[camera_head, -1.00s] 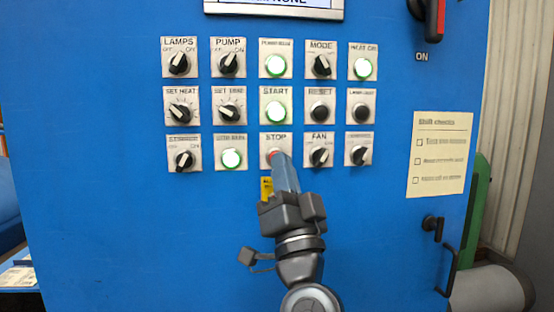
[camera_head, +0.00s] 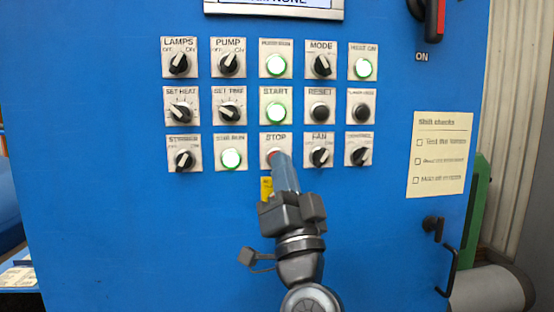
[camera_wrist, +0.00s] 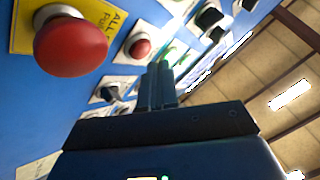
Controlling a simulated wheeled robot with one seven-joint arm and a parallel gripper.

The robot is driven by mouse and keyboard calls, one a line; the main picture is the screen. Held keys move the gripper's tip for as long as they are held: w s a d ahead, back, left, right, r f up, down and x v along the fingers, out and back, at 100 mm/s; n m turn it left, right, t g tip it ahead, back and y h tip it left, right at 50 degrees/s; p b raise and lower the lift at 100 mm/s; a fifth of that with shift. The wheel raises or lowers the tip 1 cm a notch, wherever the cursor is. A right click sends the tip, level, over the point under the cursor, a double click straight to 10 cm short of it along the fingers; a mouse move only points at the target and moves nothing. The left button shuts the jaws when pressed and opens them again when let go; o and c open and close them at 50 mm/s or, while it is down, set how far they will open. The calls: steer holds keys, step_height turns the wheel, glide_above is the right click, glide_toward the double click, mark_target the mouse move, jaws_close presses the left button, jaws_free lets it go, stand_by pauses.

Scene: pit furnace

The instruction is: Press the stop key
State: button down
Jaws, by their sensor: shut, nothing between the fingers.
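The stop key is a small red button (camera_head: 271,154) on a white plate labelled STOP, in the bottom row of the blue panel. My gripper (camera_head: 280,157) is shut and empty, its fingertips overlapping the right part of the key in the head view. In the wrist view, the red key (camera_wrist: 140,48) shows just beside the tips of my fingers (camera_wrist: 160,68). I cannot tell whether they touch it.
A large red mushroom button (camera_wrist: 70,45) on a yellow plate (camera_head: 266,186) sits below the key, close to my gripper. The start button (camera_head: 276,111) glows green above. A fan knob (camera_head: 319,156) is to the right, and a lit green button (camera_head: 231,159) to the left.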

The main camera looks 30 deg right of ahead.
steer(key=shift+w, duration=0.1)
stand_by(0.3)
steer(key=shift+w+d, duration=0.15)
steer(key=shift+w, duration=0.15)
steer(key=shift+w+d+b, duration=0.1)
steer(key=shift+w+b, duration=0.2)
steer(key=shift+w, duration=0.05)
stand_by(0.7)
stand_by(0.3)
steer(key=shift+s+a+p, duration=0.25)
steer(key=shift+s+p, duration=0.35)
steer(key=shift+s, duration=0.15)
steer(key=s+p, duration=0.1)
steer(key=s+a+p, duration=0.1)
steer(key=s, duration=0.1)
steer(key=s+p, duration=0.1)
steer(key=shift+s+a, duration=0.25)
steer(key=shift+s, duration=0.15)
